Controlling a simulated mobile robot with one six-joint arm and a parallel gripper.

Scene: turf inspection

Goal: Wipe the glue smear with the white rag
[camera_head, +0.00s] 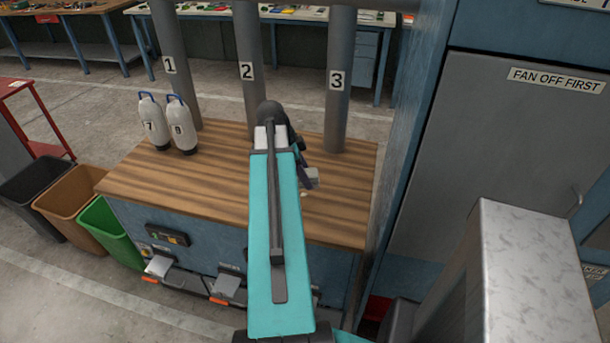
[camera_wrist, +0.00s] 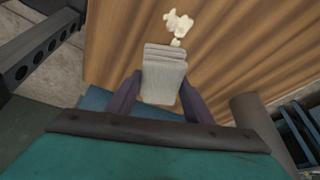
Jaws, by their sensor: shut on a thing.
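The white rag (camera_wrist: 163,78) is a folded, greyish-white block between the two dark fingers of my gripper (camera_wrist: 160,98) in the wrist view. My gripper is shut on it. The cream-coloured glue smear (camera_wrist: 179,24) lies on the striped wooden top (camera_wrist: 120,40), just beyond the rag's far edge, with a small blob close to that edge. I cannot tell whether the rag touches the wood. In the head view the rag (camera_head: 312,178) shows at the right part of the bench top (camera_head: 190,185), and my arm hides part of the top. A small pale spot there may be the smear.
White bottles 7 (camera_head: 153,122) and 8 (camera_head: 181,126) stand at the back left. Posts 1 (camera_head: 175,65), 2 (camera_head: 248,60) and 3 (camera_head: 338,85) rise along the back edge. Bins (camera_head: 75,210) stand left. A grey cabinet (camera_head: 500,150) is right.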

